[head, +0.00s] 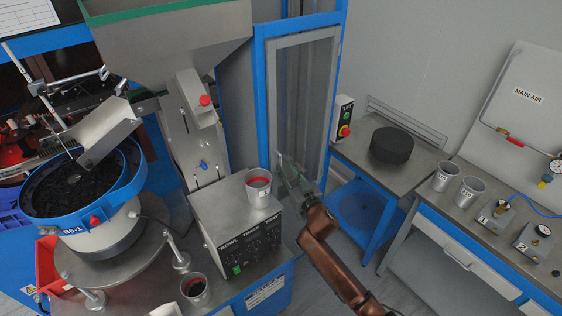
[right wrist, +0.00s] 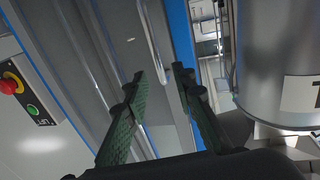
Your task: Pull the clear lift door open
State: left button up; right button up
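The clear lift door (head: 304,90) is a tall see-through panel in a grey frame, inside a blue post frame (head: 260,95). It appears shut. My right gripper (head: 282,158) is in front of the lower part of the door in the head view. In the right wrist view, the two dark green fingers of my right gripper (right wrist: 160,72) are apart, with grey upright strips of the door front (right wrist: 112,45) behind and between them. I cannot tell whether either finger touches the door or a handle. My left gripper is not in view.
A metal cup (head: 258,190) stands on the control box (head: 235,228), close left of my right gripper; a large grey cylinder (right wrist: 280,65) is close in the wrist view. The lift button box (head: 343,118) is right of the door. A side table (head: 350,150) holds a black disc (head: 392,145).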

aim_at(281, 162)
jog(key=shift+b+x, duration=0.35)
jog(key=shift+x, duration=2.35)
jog(key=shift+c, duration=0.3)
grip_shut()
jog(key=shift+d, duration=0.1)
